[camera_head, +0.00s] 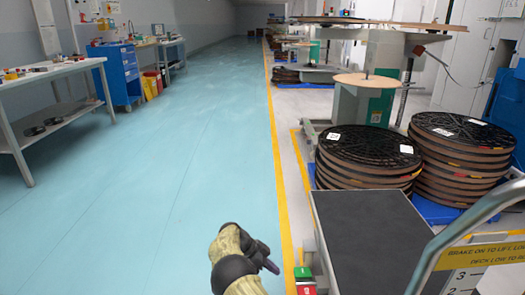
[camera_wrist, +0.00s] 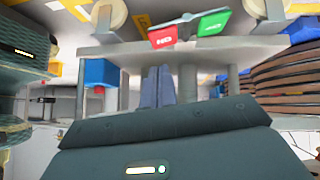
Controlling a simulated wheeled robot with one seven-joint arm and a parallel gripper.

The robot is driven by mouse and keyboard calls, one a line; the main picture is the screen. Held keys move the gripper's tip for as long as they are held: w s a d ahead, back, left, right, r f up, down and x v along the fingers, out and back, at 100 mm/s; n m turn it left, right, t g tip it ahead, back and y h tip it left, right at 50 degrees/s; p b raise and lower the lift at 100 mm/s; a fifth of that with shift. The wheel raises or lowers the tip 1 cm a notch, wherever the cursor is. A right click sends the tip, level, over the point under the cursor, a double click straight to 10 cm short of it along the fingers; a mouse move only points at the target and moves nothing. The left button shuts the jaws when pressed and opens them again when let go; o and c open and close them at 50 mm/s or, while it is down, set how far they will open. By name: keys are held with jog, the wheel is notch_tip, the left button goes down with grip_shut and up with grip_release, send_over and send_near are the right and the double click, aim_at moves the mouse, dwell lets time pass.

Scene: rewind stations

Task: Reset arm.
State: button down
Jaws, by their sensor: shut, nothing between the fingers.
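My arm (camera_head: 238,260), in a tan cover with dark joints, reaches up from the bottom middle of the head view. My gripper (camera_head: 274,267) is at its right end, over the blue floor beside the yellow line. In the wrist view the two blue-grey fingers (camera_wrist: 158,85) stand side by side, shut, with nothing seen between them. The gripper is just left of a cart with a dark deck (camera_head: 365,235). A red and green pedal or switch pair (camera_head: 304,279) is at the cart's near left corner; it also shows in the wrist view (camera_wrist: 190,28).
Two stacks of dark reels (camera_head: 368,150) (camera_head: 462,135) stand on blue pallets behind the cart. A curved grey handle (camera_head: 440,235) rises at the right. A workbench (camera_head: 50,70) and blue cabinet (camera_head: 118,72) line the left wall. The blue aisle floor (camera_head: 180,130) is clear.

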jog(key=s+d+r+n+y+p, duration=0.3)
jog(key=d+r, duration=0.2)
jog(key=r, duration=0.4)
jog(key=s+d+r+n+y+p, duration=0.35)
jog(key=d+r, duration=0.25)
jog(key=r, duration=0.3)
jog(key=s+r+n+t+y+p, duration=0.15)
jog(key=s+r+n+p, duration=0.3)
jog(key=s+r, duration=0.55)
jog(key=s+r+n+t+y+p, duration=0.1)
jog(key=s+r+n+t+p, duration=0.2)
jog(key=s+r+n, duration=0.7)
notch_tip(320, 180, up, 35)
jog(key=s+m+p, duration=0.2)
jog(key=m+p, duration=0.2)
jog(key=p, duration=3.3)
jog(key=shift+s+d+g, duration=0.35)
jog(key=shift+f, duration=0.1)
